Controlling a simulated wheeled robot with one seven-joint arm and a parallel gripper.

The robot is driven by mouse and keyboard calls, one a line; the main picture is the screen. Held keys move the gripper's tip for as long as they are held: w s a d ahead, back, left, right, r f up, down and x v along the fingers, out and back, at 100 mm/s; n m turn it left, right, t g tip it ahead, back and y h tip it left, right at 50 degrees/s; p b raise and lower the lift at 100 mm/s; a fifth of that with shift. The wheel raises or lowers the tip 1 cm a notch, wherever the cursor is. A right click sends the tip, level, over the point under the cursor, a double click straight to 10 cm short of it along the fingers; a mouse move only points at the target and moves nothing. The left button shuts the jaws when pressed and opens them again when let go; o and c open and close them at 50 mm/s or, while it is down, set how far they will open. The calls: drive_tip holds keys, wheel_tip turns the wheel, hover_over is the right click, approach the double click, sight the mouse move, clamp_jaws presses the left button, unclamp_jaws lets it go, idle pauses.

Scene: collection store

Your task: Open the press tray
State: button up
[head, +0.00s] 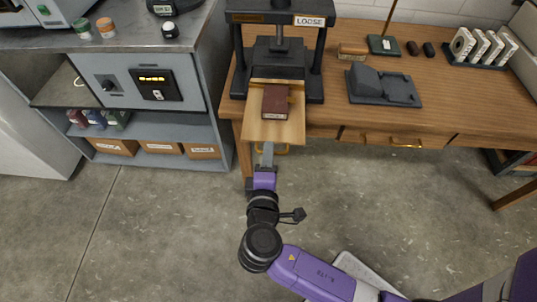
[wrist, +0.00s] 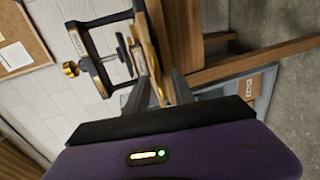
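The press (head: 278,60) is a dark frame with a "LOOSE" label, standing on the wooden table. Its wooden tray (head: 288,132) sticks out past the table's front edge. A dark red-brown book (head: 276,102) lies on the tray. A brass handle (head: 282,149) shows at the tray's front. My gripper (head: 267,148) is at the tray's front end, by the handle. In the wrist view, the grey fingers (wrist: 163,90) stand apart with the tray's front and a bit of brass between them. Whether they touch the handle is hard to see.
A grey shelf unit (head: 150,135) with boxes and bottles stands close on the left. The table (head: 440,115) carries a dark grey cradle (head: 383,87), a small brush and a white-and-dark rack (head: 483,47). A drawer (head: 400,138) sits under its front edge. The floor in front is clear.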

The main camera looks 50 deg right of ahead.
drive_tip(key=v, duration=0.7)
drive_tip(key=shift+s+a, duration=0.25)
drive_tip(key=shift+a, duration=0.05)
idle(0.3)
